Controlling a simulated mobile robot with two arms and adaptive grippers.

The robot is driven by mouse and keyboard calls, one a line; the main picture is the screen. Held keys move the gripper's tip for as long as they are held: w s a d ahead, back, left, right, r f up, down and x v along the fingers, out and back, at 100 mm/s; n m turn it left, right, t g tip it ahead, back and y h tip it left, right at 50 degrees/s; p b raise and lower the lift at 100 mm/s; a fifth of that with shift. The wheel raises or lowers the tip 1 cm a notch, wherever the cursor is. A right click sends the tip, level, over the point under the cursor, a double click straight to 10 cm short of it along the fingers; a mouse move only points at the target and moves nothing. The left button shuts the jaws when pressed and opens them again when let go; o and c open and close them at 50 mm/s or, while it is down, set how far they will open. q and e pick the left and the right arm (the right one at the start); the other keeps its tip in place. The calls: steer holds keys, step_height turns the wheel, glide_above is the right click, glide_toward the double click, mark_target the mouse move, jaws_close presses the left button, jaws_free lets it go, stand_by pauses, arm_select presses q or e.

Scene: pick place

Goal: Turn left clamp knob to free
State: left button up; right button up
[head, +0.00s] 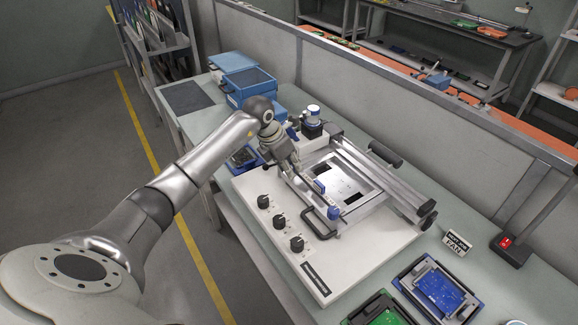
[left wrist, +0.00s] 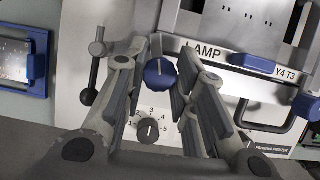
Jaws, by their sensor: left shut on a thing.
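In the head view my left gripper (head: 292,172) reaches down at the left front corner of the metal frame (head: 345,170) and hides this knob. Another blue knob (head: 334,212) is at the frame's front right corner. A blue lever-like part (head: 319,186) sits on the frame's front bar between them. My right gripper is not in view.
The frame stands on a white base (head: 320,274) with black dial knobs (head: 279,220) along its front and a black handle (head: 321,222). Blue boxes (head: 250,82) stand behind. Circuit board trays (head: 440,290) lie at the right.

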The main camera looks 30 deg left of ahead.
arm_select(q)
steer(key=n+y, duration=0.1)
steer(key=n, duration=0.1)
steer(key=shift+n, duration=0.4)
steer(key=n, duration=0.2)
steer(key=n+y+b, duration=0.1)
steer(key=shift+d+n+y, duration=0.15)
steer(key=shift+n+y, duration=0.15)
steer(key=shift+n, duration=0.1)
steer(key=n+b, duration=0.1)
steer(key=n, duration=0.1)
steer(key=n+y+b, duration=0.1)
steer(key=n, duration=0.1)
steer(key=shift+w+d+y, duration=0.1)
steer(key=shift+y, duration=0.2)
steer(key=shift+n+g+y+b, duration=0.5)
steer(key=shift+n+g+b, duration=0.3)
steer(key=shift+n, duration=1.2)
steer(key=o, duration=1)
steer(key=shift+r, duration=0.15)
steer(key=v, duration=1.1)
steer(key=shift+d+r, duration=0.1)
steer(key=shift+r, duration=0.25)
